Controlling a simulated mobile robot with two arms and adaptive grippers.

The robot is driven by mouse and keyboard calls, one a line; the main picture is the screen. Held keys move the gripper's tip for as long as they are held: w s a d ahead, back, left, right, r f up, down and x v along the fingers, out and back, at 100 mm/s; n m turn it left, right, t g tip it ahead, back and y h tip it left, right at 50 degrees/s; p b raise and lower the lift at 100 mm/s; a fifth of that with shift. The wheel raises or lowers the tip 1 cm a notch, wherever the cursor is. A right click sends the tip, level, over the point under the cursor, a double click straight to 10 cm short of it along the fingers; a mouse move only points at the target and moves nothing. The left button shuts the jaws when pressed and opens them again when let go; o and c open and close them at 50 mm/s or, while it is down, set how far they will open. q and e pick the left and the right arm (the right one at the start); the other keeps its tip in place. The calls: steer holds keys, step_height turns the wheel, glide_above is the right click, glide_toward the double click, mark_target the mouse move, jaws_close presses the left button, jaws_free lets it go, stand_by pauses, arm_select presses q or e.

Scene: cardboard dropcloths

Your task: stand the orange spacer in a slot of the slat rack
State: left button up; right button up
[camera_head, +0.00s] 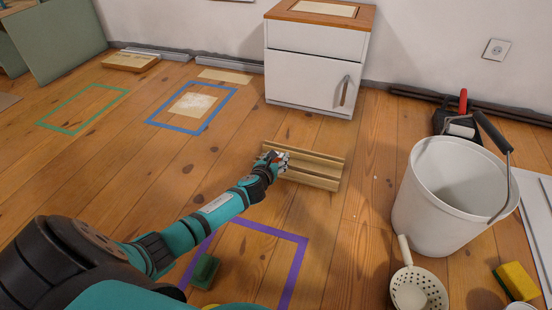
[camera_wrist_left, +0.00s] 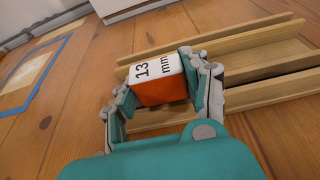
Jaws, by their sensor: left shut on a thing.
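The orange spacer (camera_wrist_left: 160,80) has a white face printed "13 mm". My left gripper (camera_wrist_left: 160,68) is shut on it, with a finger on each side. In the head view my left gripper (camera_head: 279,160) is at the left end of the slat rack (camera_head: 318,170), and only a small part of the spacer shows. The rack is pale wood with long parallel slats, lying on the floor. In the left wrist view the rack (camera_wrist_left: 265,70) runs behind and to the right of the spacer. The spacer appears above or beside the rack's left end; whether they touch, I cannot tell.
A white bucket (camera_head: 440,200) and a strainer ladle (camera_head: 415,285) stand to the right, with a sponge (camera_head: 517,281) nearby. A white cabinet (camera_head: 315,65) is behind. A green block (camera_head: 205,270) lies within purple tape (camera_head: 295,265). Floor left of the rack is mostly clear.

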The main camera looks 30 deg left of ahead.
stand_by(0.3)
arm_select(q)
steer(key=o, duration=1.2)
